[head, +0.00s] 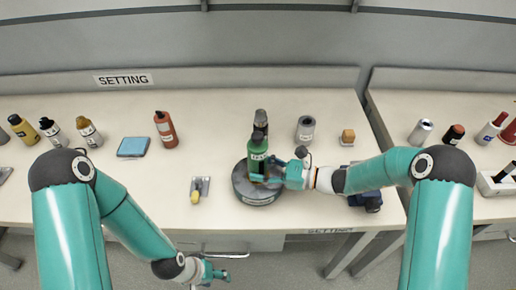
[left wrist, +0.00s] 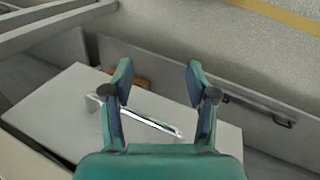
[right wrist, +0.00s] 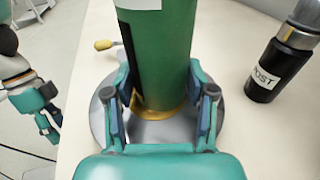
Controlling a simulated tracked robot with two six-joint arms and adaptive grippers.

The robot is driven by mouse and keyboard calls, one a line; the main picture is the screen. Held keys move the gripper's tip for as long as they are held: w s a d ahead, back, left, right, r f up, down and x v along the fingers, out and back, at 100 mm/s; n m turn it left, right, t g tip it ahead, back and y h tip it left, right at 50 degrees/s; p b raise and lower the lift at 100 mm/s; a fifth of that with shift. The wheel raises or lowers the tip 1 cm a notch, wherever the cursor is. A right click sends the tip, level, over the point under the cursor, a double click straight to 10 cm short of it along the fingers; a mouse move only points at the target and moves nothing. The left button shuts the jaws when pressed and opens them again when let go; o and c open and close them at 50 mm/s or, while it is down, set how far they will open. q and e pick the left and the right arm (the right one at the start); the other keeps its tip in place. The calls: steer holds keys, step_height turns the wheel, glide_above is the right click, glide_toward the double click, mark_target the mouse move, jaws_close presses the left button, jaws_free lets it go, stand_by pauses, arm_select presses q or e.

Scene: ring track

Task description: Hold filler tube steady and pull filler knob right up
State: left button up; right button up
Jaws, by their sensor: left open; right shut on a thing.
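A green upright tube (head: 258,160), which I take for the filler tube, stands on a round grey base (head: 257,195) on the table. Its white label is too small to read, and its top is dark. In the right wrist view the tube (right wrist: 162,55) rises between the fingers of my right gripper (right wrist: 160,100). My right gripper is shut on it low down, just above the base. I cannot clearly pick out the filler knob; the tube's top is out of the right wrist view. My left gripper (head: 215,271) is open and empty, low in front of the table edge, away from the tube.
A small plate with a yellow knob (head: 195,197) lies left of the base. A drawer handle (left wrist: 145,118) is below my left gripper.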

arm_select(q)
steer(key=w+d+r+m+t, duration=0.1)
steer(key=w+d+r+m, duration=0.1)
steer(key=r+m, duration=0.45)
steer(key=w+d+r+m+t, duration=0.1)
steer(key=w+d+r+m, duration=0.2)
steer(key=r, duration=0.6)
steer(key=t+h, duration=0.5)
steer(key=t, duration=0.3)
glide_toward(257, 134)
steer(key=shift+m, duration=0.25)
steer(key=x, duration=1)
steer(key=shift+w+f, duration=0.1)
steer(key=shift+f, duration=0.05)
jaws_close()
